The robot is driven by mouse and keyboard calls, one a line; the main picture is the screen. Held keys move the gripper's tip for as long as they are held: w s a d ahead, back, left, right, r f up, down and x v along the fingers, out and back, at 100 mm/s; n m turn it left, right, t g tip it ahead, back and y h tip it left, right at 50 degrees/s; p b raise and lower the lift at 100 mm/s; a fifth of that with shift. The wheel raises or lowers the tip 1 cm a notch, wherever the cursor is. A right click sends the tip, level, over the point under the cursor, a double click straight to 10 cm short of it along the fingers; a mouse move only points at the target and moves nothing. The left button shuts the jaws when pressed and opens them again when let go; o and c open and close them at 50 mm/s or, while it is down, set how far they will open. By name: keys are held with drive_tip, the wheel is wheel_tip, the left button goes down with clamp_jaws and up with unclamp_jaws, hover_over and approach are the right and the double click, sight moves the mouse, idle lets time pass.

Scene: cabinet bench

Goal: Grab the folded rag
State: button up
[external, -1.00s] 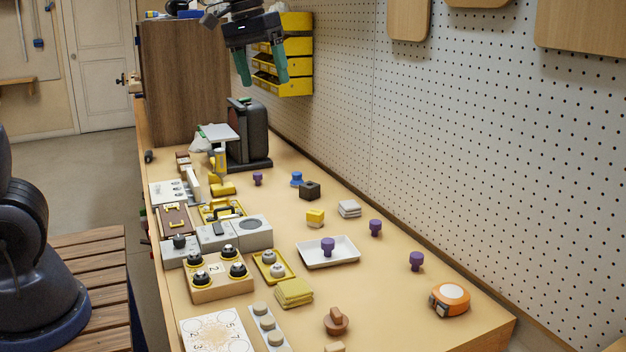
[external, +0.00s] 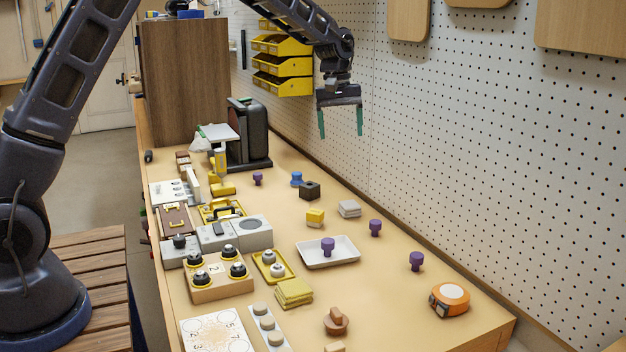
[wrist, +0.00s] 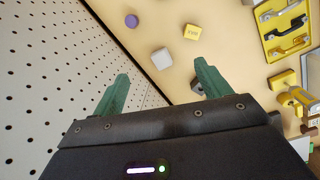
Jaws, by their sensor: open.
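Two things look like folded cloth. A small grey folded stack (external: 349,209) lies on the bench near the pegboard, right of a yellow block (external: 315,216). A larger yellow folded stack (external: 294,292) lies nearer the front, below a yellow tray. I cannot tell from looks alone which is the rag. My gripper (external: 341,134) is open and empty, pointing down, high above the bench and beyond the grey stack. In the wrist view the grey stack (wrist: 161,59) shows beyond and between the green fingers, with the yellow block (wrist: 192,32) beside it.
The pegboard wall (external: 480,150) runs close along the right. A dark block (external: 310,190), a white tray (external: 342,253) and several purple knobs stand around the grey stack. A tape measure (external: 450,299) sits at front right. Control boxes crowd the left side.

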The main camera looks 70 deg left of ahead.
drive_tip(key=w+a+f+n, duration=0.2)
drive_tip(key=w+a+f, duration=0.15)
drive_tip(key=f, duration=0.35)
drive_tip(key=w+a+f+n, duration=0.1)
drive_tip(key=w+a+f, duration=0.25)
drive_tip(key=f, duration=0.35)
hover_over(350, 204)
drive_tip(key=a, duration=0.2)
drive_tip(key=shift+g+h, duration=0.3)
drive_tip(key=shift+g, duration=0.1)
drive_tip(key=f, duration=0.5)
drive_tip(key=shift+w+f, duration=0.15)
drive_tip(key=shift+w, duration=0.1)
drive_tip(key=shift+s+d+f, duration=0.1)
drive_tip(key=shift+d+f, duration=0.15)
drive_tip(key=shift+f, duration=0.65)
drive_tip(key=shift+s+d+f, duration=0.1)
drive_tip(key=shift+d+f, duration=0.2)
drive_tip(key=shift+f, duration=0.65)
drive_tip(key=shift+d+f, duration=0.25)
drive_tip(key=shift+f, duration=0.65)
drive_tip(key=c, duration=1)
